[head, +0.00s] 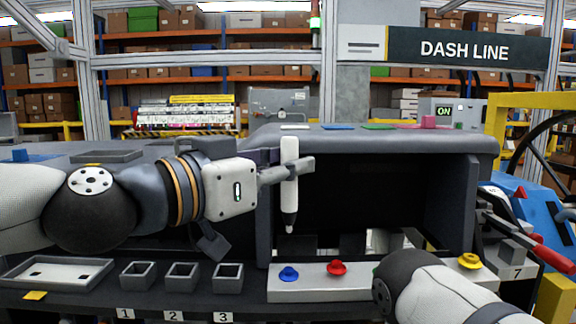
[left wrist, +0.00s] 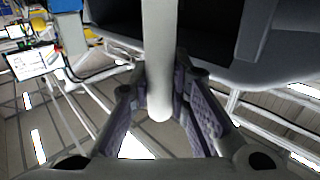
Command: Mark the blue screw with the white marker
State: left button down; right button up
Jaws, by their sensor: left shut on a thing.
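My left gripper (head: 289,168) is shut on the white marker (head: 289,195), which it holds upright with its dark tip down. The blue screw (head: 289,273) stands on a light grey block (head: 312,290) at the front of the dashboard module. The marker's tip is over the blue screw in the head view, with a clear gap between them. In the left wrist view the white marker (left wrist: 160,60) runs between the two fingers of my left gripper (left wrist: 165,105).
A red screw (head: 336,268) stands just right of the blue one, and a yellow screw (head: 470,261) is farther right. The dark dashboard housing (head: 460,150) rises behind. Small bins (head: 181,276) and a tray (head: 57,273) are at the left. Red-handled clamps (head: 540,250) are at the right.

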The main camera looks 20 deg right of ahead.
aim_at(283, 190)
pick_arm(q)
jog(key=shift+w+f+b, duration=0.15)
jog(key=shift+f+b, duration=0.35)
jog(key=shift+f, duration=2.2)
pick_arm(e)
jog(key=shift+s+f+g, duration=0.4)
jog(key=shift+s+f, duration=0.3)
jog(key=shift+f, duration=0.05)
pick_arm(q)
jog(key=shift+f, duration=0.35)
jog(key=shift+r+p, duration=0.45)
jog(key=shift+r, duration=2.1)
pick_arm(e)
jog(key=shift+w+r+t, duration=0.4)
jog(key=shift+w+r, duration=0.35)
jog(key=shift+w, duration=0.05)
